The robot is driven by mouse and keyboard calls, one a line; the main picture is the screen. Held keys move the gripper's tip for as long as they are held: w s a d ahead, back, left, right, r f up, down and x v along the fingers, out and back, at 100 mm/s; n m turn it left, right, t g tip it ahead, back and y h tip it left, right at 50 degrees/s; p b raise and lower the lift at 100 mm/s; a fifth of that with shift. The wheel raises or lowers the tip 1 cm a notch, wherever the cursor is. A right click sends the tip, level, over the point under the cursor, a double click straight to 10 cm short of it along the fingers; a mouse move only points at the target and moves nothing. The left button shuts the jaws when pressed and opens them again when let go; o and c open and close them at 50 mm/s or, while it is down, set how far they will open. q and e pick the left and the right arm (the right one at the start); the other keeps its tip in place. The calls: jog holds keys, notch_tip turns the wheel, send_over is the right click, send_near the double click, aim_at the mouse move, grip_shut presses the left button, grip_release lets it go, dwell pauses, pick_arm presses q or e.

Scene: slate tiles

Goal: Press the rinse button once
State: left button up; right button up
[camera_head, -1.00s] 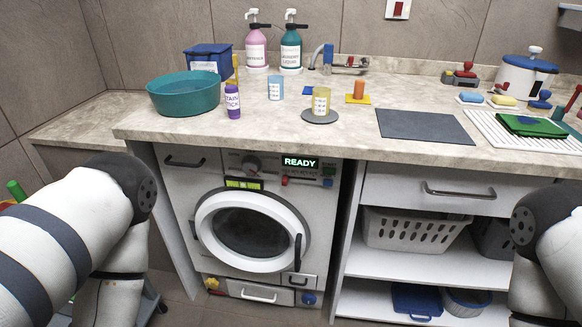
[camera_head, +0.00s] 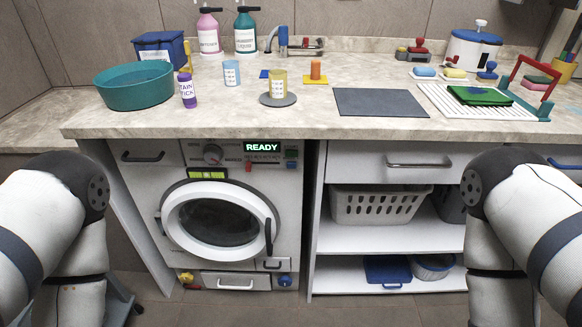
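The front-loading washing machine (camera_head: 170,275) stands under the counter, its round door (camera_head: 215,218) shut. Its panel has a lit display (camera_head: 262,147) reading READY, a round knob (camera_head: 213,154), a small red button or light (camera_head: 249,167), a green one (camera_head: 292,153) and a blue one (camera_head: 291,164). The lettering is too small to tell which is the rinse button. My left arm (camera_head: 50,220) shows at the lower left and my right arm (camera_head: 510,220) at the lower right. Both grippers are out of view.
The counter (camera_head: 330,120) overhangs the machine. Right of the machine are a drawer (camera_head: 370,167) and shelves with a grey basket (camera_head: 375,206). The floor before the machine looks clear.

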grip_shut()
dwell(0.9)
jog(key=shift+a, duration=0.1)
